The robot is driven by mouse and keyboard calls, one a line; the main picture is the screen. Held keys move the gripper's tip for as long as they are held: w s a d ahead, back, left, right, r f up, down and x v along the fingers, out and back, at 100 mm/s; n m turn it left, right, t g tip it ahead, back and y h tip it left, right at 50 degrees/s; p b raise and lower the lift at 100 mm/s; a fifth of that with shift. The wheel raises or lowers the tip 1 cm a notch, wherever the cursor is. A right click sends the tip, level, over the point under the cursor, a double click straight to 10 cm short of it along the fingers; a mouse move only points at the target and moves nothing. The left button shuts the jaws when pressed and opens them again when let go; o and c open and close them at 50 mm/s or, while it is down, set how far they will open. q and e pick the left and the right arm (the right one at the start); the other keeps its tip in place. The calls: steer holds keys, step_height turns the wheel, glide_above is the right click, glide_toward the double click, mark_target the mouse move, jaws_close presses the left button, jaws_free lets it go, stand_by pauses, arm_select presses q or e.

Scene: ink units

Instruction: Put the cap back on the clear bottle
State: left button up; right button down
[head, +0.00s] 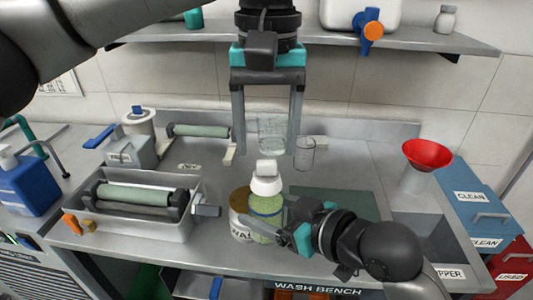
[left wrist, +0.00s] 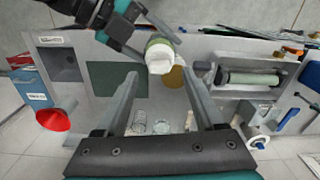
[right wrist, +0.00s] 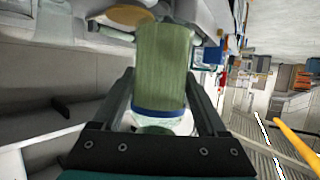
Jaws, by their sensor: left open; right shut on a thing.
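A bottle (head: 262,228) with a pale green body, a blue band and a white top (head: 267,181) stands upright near the front middle of the bench. My right gripper (head: 283,230) comes from the right and is shut on its body. The body also shows between the fingers in the right wrist view (right wrist: 163,65). My left gripper (head: 266,156) points down, open and empty, with its fingertips just above the white top. The white top shows beyond those fingertips in the left wrist view (left wrist: 160,58). I cannot tell whether the white top includes a separate cap.
A gold-topped can (head: 240,222) stands close to the bottle's left. A glass beaker (head: 272,136) and a smaller glass (head: 304,153) are behind. A tray with a roller (head: 180,229) is at left, a red funnel (head: 427,154) at right. A dark green mat (head: 340,203) lies right of the bottle.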

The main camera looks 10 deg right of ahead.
arm_select(q)
step_height(320, 180, up, 8)
arm_select(e)
steer(key=shift+r, duration=0.1)
stand_by(0.7)
